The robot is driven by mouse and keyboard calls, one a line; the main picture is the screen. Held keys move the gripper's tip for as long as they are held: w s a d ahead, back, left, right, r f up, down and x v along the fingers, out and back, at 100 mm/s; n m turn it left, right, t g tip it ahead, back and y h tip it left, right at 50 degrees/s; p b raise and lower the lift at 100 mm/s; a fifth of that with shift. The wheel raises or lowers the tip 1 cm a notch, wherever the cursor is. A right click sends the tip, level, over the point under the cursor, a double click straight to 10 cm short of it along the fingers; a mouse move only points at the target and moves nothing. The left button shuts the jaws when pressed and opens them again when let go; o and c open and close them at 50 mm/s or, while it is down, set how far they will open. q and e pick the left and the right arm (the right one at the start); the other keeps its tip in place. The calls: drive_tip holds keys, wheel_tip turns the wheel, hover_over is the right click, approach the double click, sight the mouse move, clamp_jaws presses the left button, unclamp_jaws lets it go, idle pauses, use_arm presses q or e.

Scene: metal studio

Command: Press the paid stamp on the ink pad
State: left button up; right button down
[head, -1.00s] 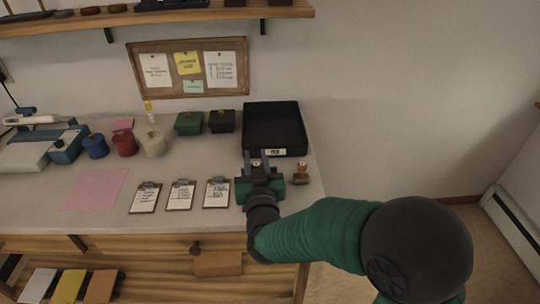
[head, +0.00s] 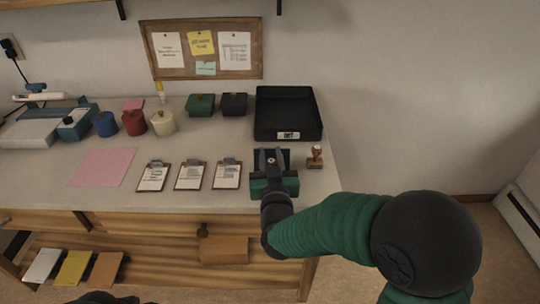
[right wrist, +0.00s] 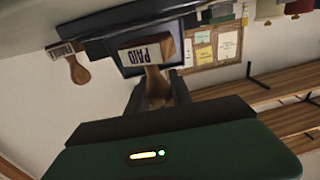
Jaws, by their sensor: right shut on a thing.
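My right gripper (head: 272,163) is shut on the paid stamp, over the table in front of the black tray. In the right wrist view the paid stamp (right wrist: 148,52) shows its PAID label, with its wooden handle between the fingers (right wrist: 158,92); in the head view the gripper mostly hides it. A dark flat thing that looks like the ink pad (head: 286,155) lies at the gripper, partly covered by it. A dark part of mine, perhaps my left gripper (head: 108,297), shows at the bottom edge.
A second wooden stamp (head: 315,156) stands just right of the gripper, also in the wrist view (right wrist: 72,60). The black tray (head: 318,128) is behind. Clipboards (head: 226,175) lie to the left. Pots (head: 134,123) and small boxes (head: 200,104) stand further back.

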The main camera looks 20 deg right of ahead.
drive_tip(key=shift+d+f, duration=0.25)
drive_tip(key=shift+f, duration=0.15)
drive_tip(key=shift+b, duration=0.3)
drive_tip(key=shift+a+f, duration=0.2)
wheel_tip(320, 180, up, 7)
drive_tip(key=p, duration=0.5)
